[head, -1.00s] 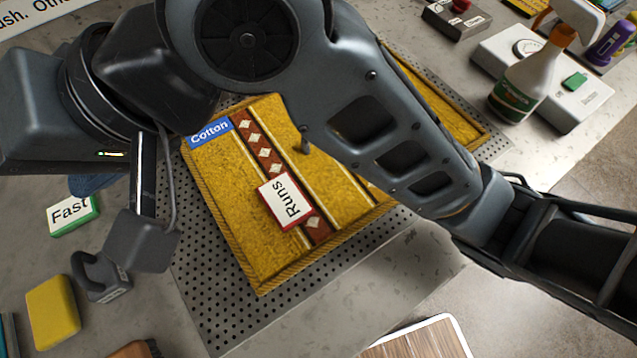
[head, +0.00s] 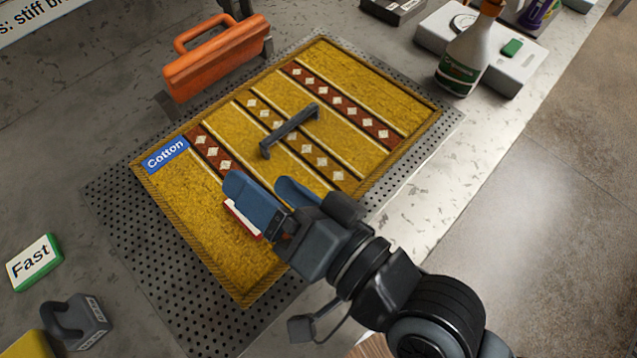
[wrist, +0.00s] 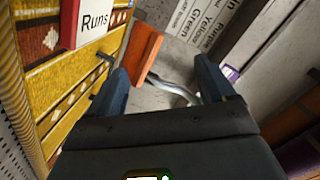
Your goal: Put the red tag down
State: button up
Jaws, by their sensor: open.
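The red tag (head: 238,217), a white plate with a red edge, lies on the yellow patterned rug (head: 215,243) and is partly hidden by my gripper in the head view. In the wrist view the red tag (wrist: 92,22) shows its word "Runs" at the upper left, outside the jaws. My gripper (head: 264,187) has its blue fingers apart and empty, in front of the tag as the head camera sees it. In the wrist view my gripper (wrist: 162,72) has nothing between its fingers.
A dark handle bar (head: 290,131) stands on the rug. A blue "Cotton" label (head: 166,154) is at its left corner. An orange tool (head: 215,62) stands behind, a spray bottle (head: 465,55) at the upper right, a green-edged "Fast" tag (head: 34,262) at the left.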

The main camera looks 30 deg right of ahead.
jog(key=s+d+f+h, duration=0.1)
jog(key=s+d, duration=0.2)
jog(key=s+d+f+n+h, duration=0.1)
jog(key=s+d+f, duration=0.1)
jog(key=s+d, duration=0.1)
jog(key=s+d+f+n+h, duration=0.1)
jog(key=s+d+h, duration=0.1)
jog(key=s+d, duration=0.1)
jog(key=shift+s+f, duration=0.15)
jog(key=shift+s, duration=0.25)
jog(key=s+d+r+n+g+h, duration=0.1)
jog(key=s+d+n, duration=0.4)
jog(key=s, duration=0.5)
jog(key=shift+d+r, duration=0.15)
jog(key=shift+d, duration=0.95)
